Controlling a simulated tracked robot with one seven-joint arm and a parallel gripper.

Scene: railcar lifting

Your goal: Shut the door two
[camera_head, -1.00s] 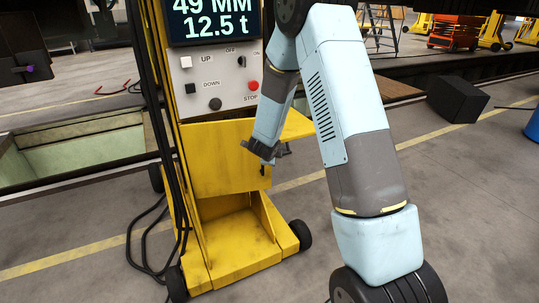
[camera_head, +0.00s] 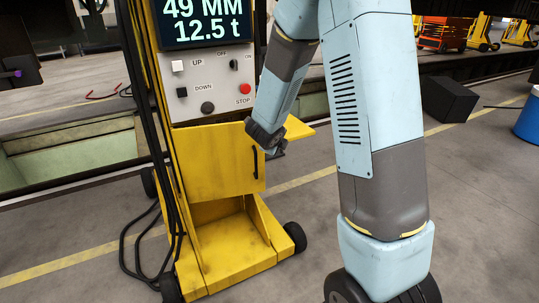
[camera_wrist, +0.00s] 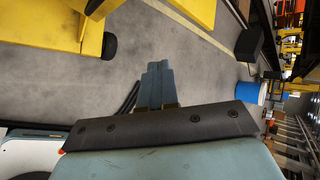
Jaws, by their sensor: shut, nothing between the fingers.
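The yellow lifting-jack cabinet has a front door panel (camera_head: 205,162) under its control panel, with a dark vertical handle (camera_head: 255,162) near its right edge. Another yellow panel (camera_head: 299,129) juts out at the cabinet's right side. No number shows, so I cannot tell which is door two. My gripper (camera_head: 277,150) is beside the front panel's right edge, just right of the handle, in front of the jutting panel; contact is unclear. In the wrist view my gripper (camera_wrist: 158,66) is shut and empty, its fingers together over grey floor.
The control panel (camera_head: 211,84) has buttons and a display above. Black cables (camera_head: 150,240) hang at the cabinet's left. Wheels (camera_head: 296,236) stand at its base. A black box (camera_head: 450,99) and blue barrel (camera_head: 529,118) are at right. Floor between is clear.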

